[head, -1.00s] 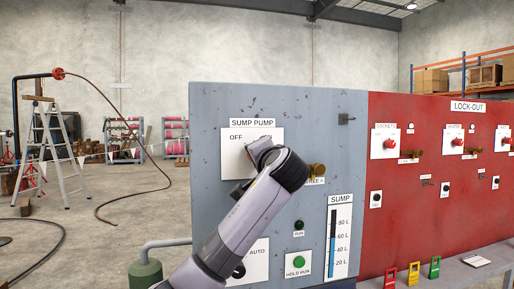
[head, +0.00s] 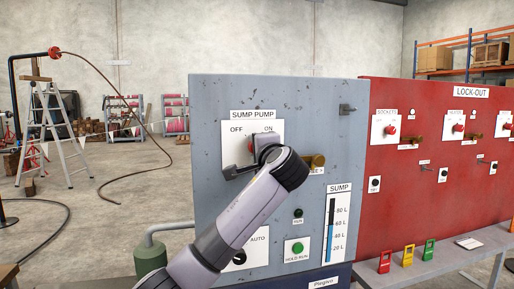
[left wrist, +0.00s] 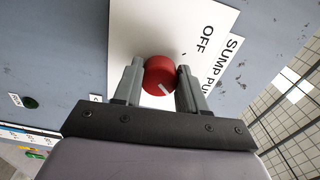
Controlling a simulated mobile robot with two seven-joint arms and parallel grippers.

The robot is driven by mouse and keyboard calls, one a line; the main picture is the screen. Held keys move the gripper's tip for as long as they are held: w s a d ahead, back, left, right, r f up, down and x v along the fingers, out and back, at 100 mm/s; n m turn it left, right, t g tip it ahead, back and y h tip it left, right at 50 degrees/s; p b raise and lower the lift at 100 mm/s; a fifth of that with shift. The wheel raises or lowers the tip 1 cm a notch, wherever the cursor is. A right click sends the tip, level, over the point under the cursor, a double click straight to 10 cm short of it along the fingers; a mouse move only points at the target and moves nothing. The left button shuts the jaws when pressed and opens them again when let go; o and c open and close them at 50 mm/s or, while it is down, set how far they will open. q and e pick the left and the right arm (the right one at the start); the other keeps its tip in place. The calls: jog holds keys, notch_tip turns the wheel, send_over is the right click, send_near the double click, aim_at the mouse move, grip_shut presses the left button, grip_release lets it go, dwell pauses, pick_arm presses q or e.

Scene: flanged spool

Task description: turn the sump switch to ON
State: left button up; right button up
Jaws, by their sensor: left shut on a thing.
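The sump switch is a red knob (left wrist: 159,76) with a white pointer mark, seen in the left wrist view on a white plate. My left gripper (left wrist: 160,78) is shut on it, with one finger on each side. The pointer mark slants to the lower right of that view, away from the printed OFF. In the head view the SUMP PUMP plate (head: 236,133) shows OFF at left and ON at right. My right gripper is not in view.
A brass-coloured part (head: 314,161) sticks out right of the plate. Below are a dark green RUN lamp (head: 298,213), a green HOLD RUN button (head: 297,248) and the SUMP gauge (head: 338,225). The red LOCK-OUT panel (head: 440,210) stands at right.

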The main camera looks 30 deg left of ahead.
pick_arm(q)
jog(key=o, duration=1.1)
jog(key=shift+c, duration=0.2)
jog(key=b+v, duration=0.2)
jog(key=v, duration=0.5)
jog(key=shift+f, duration=0.1)
